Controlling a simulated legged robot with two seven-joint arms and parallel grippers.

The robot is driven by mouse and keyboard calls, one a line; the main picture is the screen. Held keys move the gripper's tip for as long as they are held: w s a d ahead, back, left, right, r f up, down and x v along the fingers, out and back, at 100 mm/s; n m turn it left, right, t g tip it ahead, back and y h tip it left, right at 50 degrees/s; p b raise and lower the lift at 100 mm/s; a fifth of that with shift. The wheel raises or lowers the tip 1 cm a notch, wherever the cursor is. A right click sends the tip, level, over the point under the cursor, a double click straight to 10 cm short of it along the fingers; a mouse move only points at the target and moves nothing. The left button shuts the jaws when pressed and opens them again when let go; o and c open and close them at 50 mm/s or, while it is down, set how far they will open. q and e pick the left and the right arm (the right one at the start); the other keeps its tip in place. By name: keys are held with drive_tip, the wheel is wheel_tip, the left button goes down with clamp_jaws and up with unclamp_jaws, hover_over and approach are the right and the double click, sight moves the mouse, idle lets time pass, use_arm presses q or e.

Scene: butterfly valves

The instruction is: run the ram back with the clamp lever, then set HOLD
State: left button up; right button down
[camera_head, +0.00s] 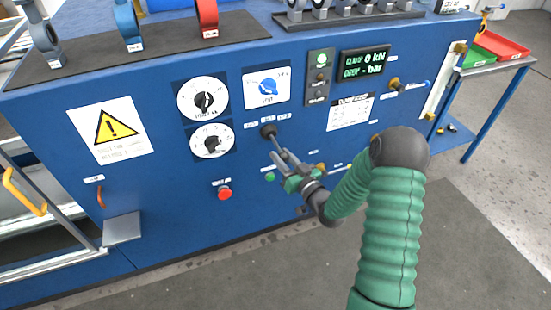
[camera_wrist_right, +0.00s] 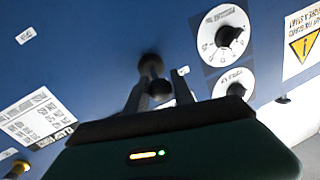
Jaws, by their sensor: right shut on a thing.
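The clamp lever (camera_head: 269,131) is a dark lever on the blue panel, below a row of small white labels too small to read. My right gripper (camera_head: 282,157) is shut on it, and the lever's shaft points out toward the gripper. In the right wrist view the lever (camera_wrist_right: 150,63) has a dark round base, and its dark knob lies between the two fingers of my right gripper (camera_wrist_right: 160,88). My left gripper is not in view.
A red button (camera_head: 224,193) and a green button (camera_head: 270,177) lie below. A warning sign (camera_head: 110,130) is at left. Red tray (camera_head: 499,43) stands right.

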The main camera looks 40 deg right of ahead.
idle(0.3)
drive_tip(key=c, duration=1.1)
unclamp_jaws()
drive_tip(key=shift+s, duration=0.15)
drive_tip(key=s, duration=0.5)
drive_tip(key=s+p, duration=0.1)
drive_tip(key=s, duration=1)
drive_tip(key=shift+s+a+f+p, duration=0.15)
drive_tip(key=shift+s+a+p, duration=0.1)
drive_tip(key=shift+s+p, duration=0.1)
drive_tip(key=shift+w, duration=0.1)
